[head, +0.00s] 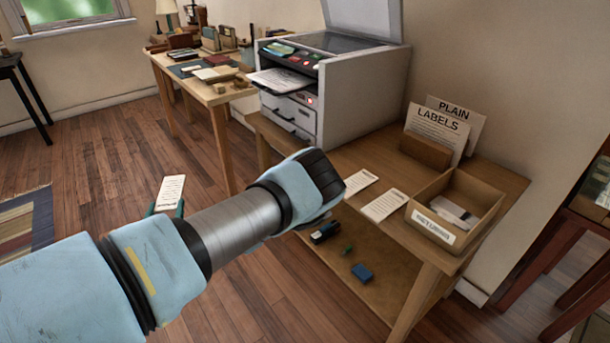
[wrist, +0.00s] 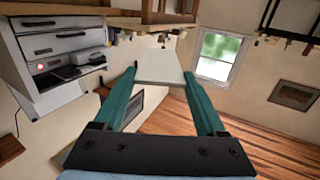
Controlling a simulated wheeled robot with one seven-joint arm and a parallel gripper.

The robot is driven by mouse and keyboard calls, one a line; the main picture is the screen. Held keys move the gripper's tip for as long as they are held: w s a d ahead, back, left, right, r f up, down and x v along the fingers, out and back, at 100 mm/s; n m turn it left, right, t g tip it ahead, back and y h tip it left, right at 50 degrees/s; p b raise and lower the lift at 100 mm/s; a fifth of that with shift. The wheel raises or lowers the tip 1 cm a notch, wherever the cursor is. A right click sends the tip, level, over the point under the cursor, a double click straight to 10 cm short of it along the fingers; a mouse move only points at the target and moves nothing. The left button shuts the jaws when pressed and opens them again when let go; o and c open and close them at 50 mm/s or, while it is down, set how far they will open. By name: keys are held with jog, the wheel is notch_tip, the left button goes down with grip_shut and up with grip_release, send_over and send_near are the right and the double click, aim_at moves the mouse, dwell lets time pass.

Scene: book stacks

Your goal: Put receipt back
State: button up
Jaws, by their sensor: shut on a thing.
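A white printed slip that looks like a receipt (head: 171,191) is held upright between the teal fingers of my gripper (head: 166,207), to the left of my forearm and above the wood floor. In the wrist view the pale slip (wrist: 160,67) spans the gap between the fingertips of my gripper (wrist: 160,76). Two more printed slips lie flat on the wooden table, one nearer the printer (head: 360,183) and one nearer the box (head: 384,205). An open cardboard box (head: 478,190) with a front label stands beside them and holds pale items.
A large printer (head: 350,95) with its lid raised fills the table's back left. A holder with "PLAIN LABELS" cards (head: 437,130) stands at the back. The lower shelf holds a stapler (head: 326,232) and a blue block (head: 362,273). A desk with books (head: 205,90) stands beyond.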

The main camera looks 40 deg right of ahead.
jog(key=s+d+r+m+g+h+b, duration=0.1)
jog(key=s+d+m+g+h+b, duration=0.3)
jog(key=s+d, duration=0.6)
jog(key=s+d+m+g+h+b, duration=0.4)
jog(key=s+d, duration=0.3)
jog(key=d, duration=0.7)
jog(key=w+d+f+g+p, duration=0.1)
jog(key=w+d, duration=0.1)
jog(key=d, duration=0.6)
jog(key=w+d+f+p, duration=0.1)
jog(key=w+d+f, duration=0.1)
jog(key=d, duration=0.6)
jog(key=shift+w+d+f+g, duration=0.2)
jog(key=shift+w+d+g, duration=0.15)
jog(key=shift+w, duration=0.45)
jog(key=shift+f, duration=0.25)
jog(key=shift+f, duration=0.35)
jog(key=o, duration=1.4)
